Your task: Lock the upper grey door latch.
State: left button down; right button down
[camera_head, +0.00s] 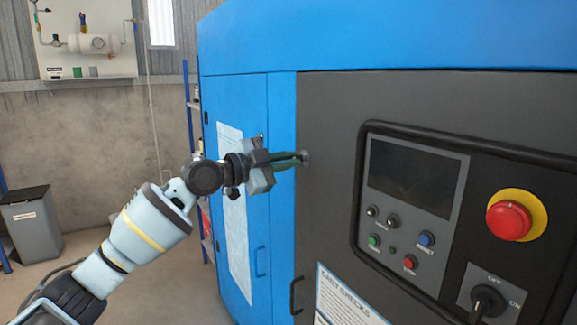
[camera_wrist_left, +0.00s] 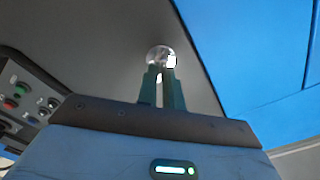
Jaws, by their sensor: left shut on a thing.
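The upper grey door latch (camera_head: 306,157) is a small round metal piece on the dark grey door (camera_head: 330,110), near its left edge beside the blue panel. My left gripper (camera_head: 297,160) reaches it from the left with its thin dark green fingers. In the left wrist view the latch (camera_wrist_left: 160,53) shows as a shiny silver knob at the tips of the two fingers (camera_wrist_left: 162,80). The gripper is shut on the latch, and the fingertips hide part of it. I cannot tell its turn angle. My right gripper is not in view.
A control panel (camera_head: 415,190) with a screen and buttons is right of the latch, with a red emergency stop (camera_head: 508,220) and a black rotary switch (camera_head: 487,301). A black door handle (camera_head: 297,296) is below. A grey bin (camera_head: 30,225) stands far left.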

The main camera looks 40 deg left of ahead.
pick_arm(q)
jog(key=m+b, duration=0.1)
jog(key=m, duration=0.7)
jog(key=shift+f+m+b, duration=0.15)
jog(key=shift+m+b, duration=0.15)
dwell(0.5)
jog(key=c, duration=1.5)
grip_release()
jog(key=shift+c, duration=0.2)
jog(key=shift+s, duration=0.1)
jog(key=b+v, duration=0.3)
jog(key=v, duration=0.4)
jog(key=shift+s, duration=0.3)
